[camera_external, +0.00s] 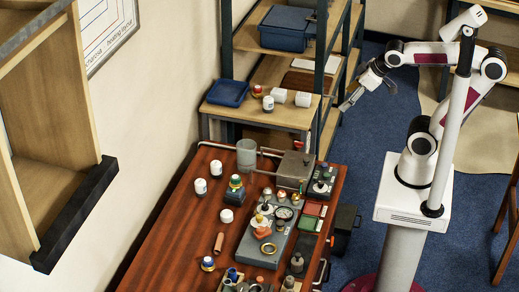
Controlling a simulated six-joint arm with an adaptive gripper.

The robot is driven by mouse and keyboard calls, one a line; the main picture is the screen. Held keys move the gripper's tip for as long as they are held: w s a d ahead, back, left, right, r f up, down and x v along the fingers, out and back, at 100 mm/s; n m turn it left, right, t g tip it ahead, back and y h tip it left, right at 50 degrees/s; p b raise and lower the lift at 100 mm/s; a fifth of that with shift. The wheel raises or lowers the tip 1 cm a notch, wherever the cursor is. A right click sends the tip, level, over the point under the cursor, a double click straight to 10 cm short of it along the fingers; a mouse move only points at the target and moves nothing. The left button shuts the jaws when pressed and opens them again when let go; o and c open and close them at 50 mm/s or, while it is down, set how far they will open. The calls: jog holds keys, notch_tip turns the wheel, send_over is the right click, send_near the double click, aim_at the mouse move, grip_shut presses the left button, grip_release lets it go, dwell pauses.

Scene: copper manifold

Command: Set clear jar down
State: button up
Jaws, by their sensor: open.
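A clear jar (246,154), a greyish see-through cylinder, stands upright at the far end of the red-brown table (170,230). My gripper (348,104) is open and appears empty. It hangs in the air, up and to the right of the jar in the picture, well apart from it and beside the wooden side shelf. The fingers are small in this view and their exact gap is hard to see.
A grey metal box (295,169) stands right of the jar, with a pipe between. White-labelled jars (200,187) and a grey manifold block (265,240) crowd the table. A side shelf (285,117) holds a blue tray (227,93) and white tubs. The table's left part is clear.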

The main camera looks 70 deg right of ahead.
jog(key=s+a+f+g+y, duration=0.1)
jog(key=s+a+f, duration=0.1)
jog(key=s, duration=0.4)
jog(key=shift+s+a+f, duration=0.15)
jog(key=shift+a+f, duration=0.05)
jog(key=shift+a, duration=0.7)
dwell(0.3)
